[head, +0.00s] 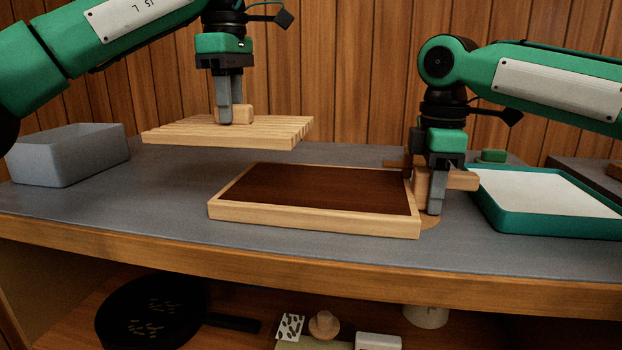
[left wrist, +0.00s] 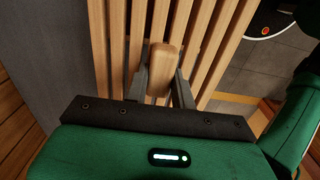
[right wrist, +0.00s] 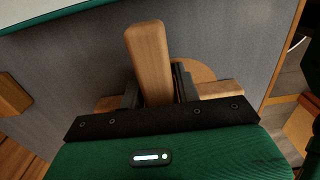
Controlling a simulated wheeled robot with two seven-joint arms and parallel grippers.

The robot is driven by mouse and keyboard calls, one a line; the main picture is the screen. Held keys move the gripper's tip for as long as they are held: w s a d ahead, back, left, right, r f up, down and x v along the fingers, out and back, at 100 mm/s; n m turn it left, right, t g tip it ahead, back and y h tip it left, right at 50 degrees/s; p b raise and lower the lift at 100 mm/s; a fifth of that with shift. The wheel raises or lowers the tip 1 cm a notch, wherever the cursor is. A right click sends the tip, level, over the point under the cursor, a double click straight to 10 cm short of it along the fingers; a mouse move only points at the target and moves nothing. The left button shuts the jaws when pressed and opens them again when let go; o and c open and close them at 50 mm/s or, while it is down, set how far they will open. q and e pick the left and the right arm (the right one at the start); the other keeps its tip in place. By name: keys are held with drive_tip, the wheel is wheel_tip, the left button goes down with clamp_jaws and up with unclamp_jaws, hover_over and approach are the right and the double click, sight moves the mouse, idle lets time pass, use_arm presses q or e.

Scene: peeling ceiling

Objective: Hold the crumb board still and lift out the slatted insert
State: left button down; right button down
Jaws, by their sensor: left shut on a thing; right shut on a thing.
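The slatted insert (head: 190,133) is pale wood and hangs level in the air, above and to the left of the crumb board. My left gripper (head: 235,115) is shut on the insert's wooden handle block; the handle also shows between the fingers in the left wrist view (left wrist: 164,68). The crumb board (head: 310,190) is a shallow pale wooden frame with a dark brown floor, lying flat on the counter. My right gripper (head: 435,195) is shut on the wooden handle at the board's right end, which also shows in the right wrist view (right wrist: 150,60).
A grey open bin (head: 70,160) stands at the counter's left. A green tray with a white floor (head: 545,200) lies right of the board. The counter (head: 140,195) is bare left of the board. A black pan (head: 150,312) and small items are on the shelf below.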

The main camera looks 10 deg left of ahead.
drive_tip(key=c, duration=0.9)
unclamp_jaws()
